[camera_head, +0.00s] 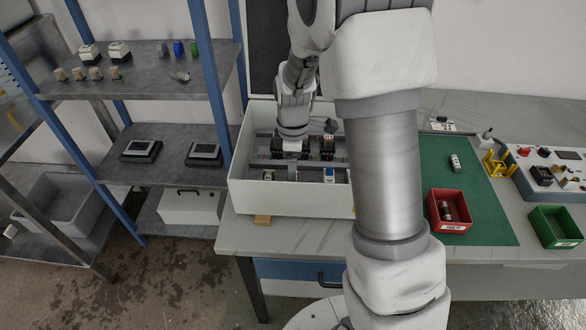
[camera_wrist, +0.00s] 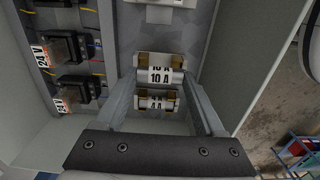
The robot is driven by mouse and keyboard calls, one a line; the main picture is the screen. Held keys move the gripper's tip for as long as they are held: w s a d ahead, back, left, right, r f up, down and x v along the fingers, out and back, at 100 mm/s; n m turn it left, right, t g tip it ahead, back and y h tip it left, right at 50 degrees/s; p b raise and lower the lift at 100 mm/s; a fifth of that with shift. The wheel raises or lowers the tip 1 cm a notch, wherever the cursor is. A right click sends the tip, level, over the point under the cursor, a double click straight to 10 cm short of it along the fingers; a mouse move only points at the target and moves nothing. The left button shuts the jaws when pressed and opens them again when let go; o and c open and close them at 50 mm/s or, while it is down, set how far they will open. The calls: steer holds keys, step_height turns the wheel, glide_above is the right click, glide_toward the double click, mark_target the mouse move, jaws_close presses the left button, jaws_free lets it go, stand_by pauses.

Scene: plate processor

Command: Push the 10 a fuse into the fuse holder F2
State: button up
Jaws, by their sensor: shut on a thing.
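In the wrist view a fuse marked 10 A (camera_wrist: 160,78) with brass-coloured ends lies crosswise between the tips of my gripper (camera_wrist: 161,80), which is shut on it. Another 10 A marking shows just behind it, partly covered. A smaller fuse marked 4 A (camera_wrist: 156,103) lies in the row nearer the camera. The F2 label does not show, and I cannot tell whether the held fuse touches its holder. In the head view my gripper (camera_head: 291,150) reaches down into the white open cabinet (camera_head: 290,200); the fuse is hidden there.
Relays marked 24 V (camera_wrist: 75,45) stand left of my gripper in the wrist view. Cabinet walls rise close around it. In the head view a red bin (camera_head: 450,226) with dark parts and a loose pale part (camera_head: 455,162) are on the green mat (camera_head: 485,205). A green bin (camera_head: 555,227) stands right.

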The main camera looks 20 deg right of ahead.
steer(key=shift+f+b, duration=0.65)
steer(key=shift+f, duration=0.2)
stand_by(0.3)
steer(key=o, duration=1.3)
steer(key=shift+s, duration=0.1)
step_height(320, 180, up, 16)
steer(key=p, duration=0.2)
steer(key=s+r+m+t, duration=0.2)
steer(key=s+r+m, duration=0.1)
steer(key=s, duration=0.3)
steer(key=s+r+m+t, duration=0.1)
steer(key=s+r+m, duration=0.2)
steer(key=s+m, duration=0.3)
steer(key=s+r+m+t+p, duration=0.1)
steer(key=s+r+m+t, duration=0.1)
steer(key=s+m, duration=0.3)
steer(key=shift+s+r+t, duration=0.15)
steer(key=shift+s+r, duration=0.3)
steer(key=shift+s, duration=0.4)
steer(key=shift+s+r+t, duration=0.15)
steer(key=shift+s+r, duration=0.25)
steer(key=shift+s, duration=0.4)
